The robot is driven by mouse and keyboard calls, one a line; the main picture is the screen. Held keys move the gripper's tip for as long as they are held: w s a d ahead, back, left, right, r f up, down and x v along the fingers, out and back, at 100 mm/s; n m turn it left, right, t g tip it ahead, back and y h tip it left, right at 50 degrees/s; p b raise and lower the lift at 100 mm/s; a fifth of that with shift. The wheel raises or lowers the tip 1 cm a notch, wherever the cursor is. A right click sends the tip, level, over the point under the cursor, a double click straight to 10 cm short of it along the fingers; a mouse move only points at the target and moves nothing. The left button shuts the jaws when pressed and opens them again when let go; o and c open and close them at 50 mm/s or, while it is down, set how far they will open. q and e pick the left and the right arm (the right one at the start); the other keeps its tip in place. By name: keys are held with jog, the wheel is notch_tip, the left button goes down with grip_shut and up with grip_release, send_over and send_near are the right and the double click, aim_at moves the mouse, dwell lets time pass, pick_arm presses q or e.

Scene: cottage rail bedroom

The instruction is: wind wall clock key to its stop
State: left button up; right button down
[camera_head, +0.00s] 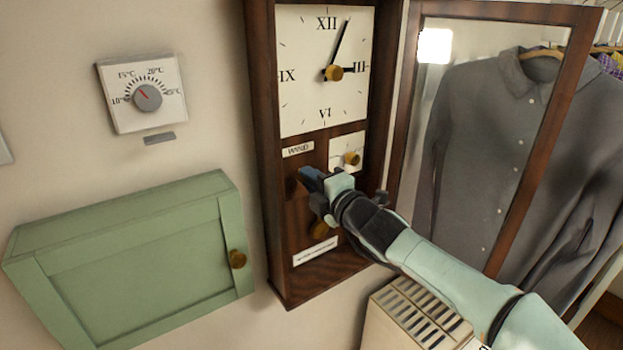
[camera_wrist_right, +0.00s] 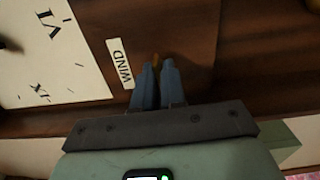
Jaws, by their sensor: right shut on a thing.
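The wall clock (camera_head: 265,120) is a tall dark wooden case with a white dial (camera_head: 300,100). One hand points just right of XII, the other toward III. A "WIND" label (camera_head: 298,149) sits below the dial; it also shows in the right wrist view (camera_wrist_right: 119,63). My right gripper (camera_head: 306,180) reaches in from the right, just below that label. In the right wrist view its blue fingers (camera_wrist_right: 157,70) are shut on the winding key (camera_wrist_right: 156,58). My left gripper is not in view.
A green cabinet (camera_head: 135,260) and a thermostat (camera_head: 140,92) are on the wall at left. A slatted cream heater (camera_head: 415,315) is below. Grey shirts (camera_head: 490,150) hang at right.

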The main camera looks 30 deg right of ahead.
dwell(0.8)
jog(key=c, duration=1.3)
grip_release()
jog(key=shift+s+d+p, duration=0.1)
jog(key=shift+s+d, duration=0.05)
jog(key=shift+s, duration=2.1)
jog(key=shift+s+d+p, duration=0.1)
jog(key=shift+s+d, duration=0.1)
jog(key=shift+s, duration=2)
jog(key=shift+s+d+p, duration=0.1)
jog(key=shift+s+d, duration=0.05)
jog(key=shift+s, duration=2.1)
jog(key=shift+w+f, duration=0.1)
